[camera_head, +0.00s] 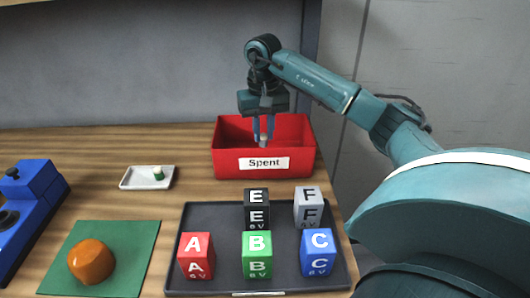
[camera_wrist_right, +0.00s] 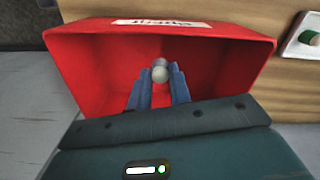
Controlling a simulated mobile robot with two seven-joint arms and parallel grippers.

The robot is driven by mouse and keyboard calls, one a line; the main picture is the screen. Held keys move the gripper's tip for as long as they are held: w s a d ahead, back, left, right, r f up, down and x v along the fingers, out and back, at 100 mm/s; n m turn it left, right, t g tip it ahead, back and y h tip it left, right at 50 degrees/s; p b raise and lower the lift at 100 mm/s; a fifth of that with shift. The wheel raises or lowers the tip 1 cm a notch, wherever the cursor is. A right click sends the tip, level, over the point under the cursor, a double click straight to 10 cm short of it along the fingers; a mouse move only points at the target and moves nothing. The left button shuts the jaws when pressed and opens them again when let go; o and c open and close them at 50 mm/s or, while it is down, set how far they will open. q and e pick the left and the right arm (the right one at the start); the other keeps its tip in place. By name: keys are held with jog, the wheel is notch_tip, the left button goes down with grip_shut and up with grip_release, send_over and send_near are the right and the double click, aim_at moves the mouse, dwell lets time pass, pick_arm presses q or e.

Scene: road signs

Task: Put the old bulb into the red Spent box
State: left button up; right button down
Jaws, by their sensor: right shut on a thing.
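The red Spent box (camera_head: 225,163) stands at the back of the table, with a white "Spent" label on its front; it fills much of the right wrist view (camera_wrist_right: 90,50). My right gripper (camera_head: 263,136) is over the box opening, pointing down. It is shut on the old bulb, a small pale rounded thing, which shows between the fingertips in the right wrist view (camera_wrist_right: 160,73). In the head view the bulb (camera_head: 262,141) is small and partly hidden by the fingers. How far the bulb is below the box rim is hard to tell. My left gripper is not in view.
A dark tray (camera_head: 225,213) in front of the box holds several lettered cubes. A small white dish (camera_head: 133,179) with a green item is left of the box. An orange lump (camera_head: 91,262) sits on a green mat (camera_head: 135,240). A blue device (camera_head: 30,205) stands far left.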

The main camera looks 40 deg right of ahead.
aim_at(264, 145)
jog(key=shift+f, duration=3.2)
jog(key=shift+f, duration=0.1)
jog(key=c, duration=1.3)
grip_release()
notch_tip(264, 145, up, 12)
jog(key=shift+r, duration=0.1)
